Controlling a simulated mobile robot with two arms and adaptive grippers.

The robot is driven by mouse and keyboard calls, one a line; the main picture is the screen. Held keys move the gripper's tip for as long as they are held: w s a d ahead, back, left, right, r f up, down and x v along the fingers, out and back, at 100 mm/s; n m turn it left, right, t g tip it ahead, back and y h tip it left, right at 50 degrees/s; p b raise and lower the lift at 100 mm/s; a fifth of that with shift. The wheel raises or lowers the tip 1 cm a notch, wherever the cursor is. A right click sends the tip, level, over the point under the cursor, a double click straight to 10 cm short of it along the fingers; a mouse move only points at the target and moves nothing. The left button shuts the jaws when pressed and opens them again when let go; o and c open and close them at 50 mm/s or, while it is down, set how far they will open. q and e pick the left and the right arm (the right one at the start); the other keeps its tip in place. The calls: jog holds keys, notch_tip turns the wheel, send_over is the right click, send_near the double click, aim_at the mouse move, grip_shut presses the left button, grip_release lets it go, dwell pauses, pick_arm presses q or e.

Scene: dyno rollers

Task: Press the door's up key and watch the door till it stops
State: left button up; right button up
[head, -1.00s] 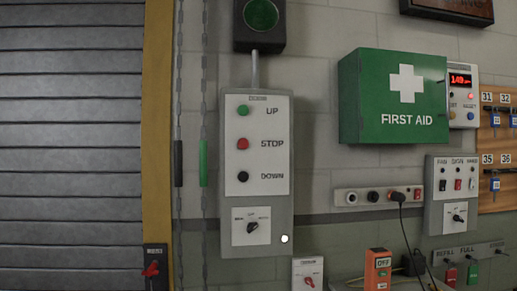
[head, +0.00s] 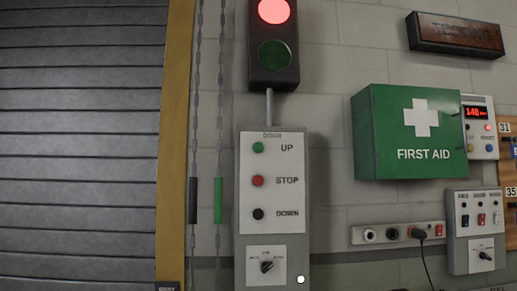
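The door control box (head: 271,225) is a grey panel on the wall in the head view. Its green UP key (head: 258,147) is at the top, the red STOP key (head: 257,181) below it, and the black DOWN key (head: 258,213) under that. A rotary selector (head: 267,266) sits lower, with a small white lamp (head: 301,279) lit at the bottom right. The grey slatted roller door (head: 78,150) fills the left side; its slats cover all of the opening in view, and its bottom edge is out of view. Neither gripper is in view.
A traffic light (head: 274,45) above the box shows red lit and green dark. Hanging chains (head: 219,120) run between the yellow door frame (head: 175,140) and the box. A green first aid cabinet (head: 410,133) juts from the wall at right, above a socket strip (head: 398,234).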

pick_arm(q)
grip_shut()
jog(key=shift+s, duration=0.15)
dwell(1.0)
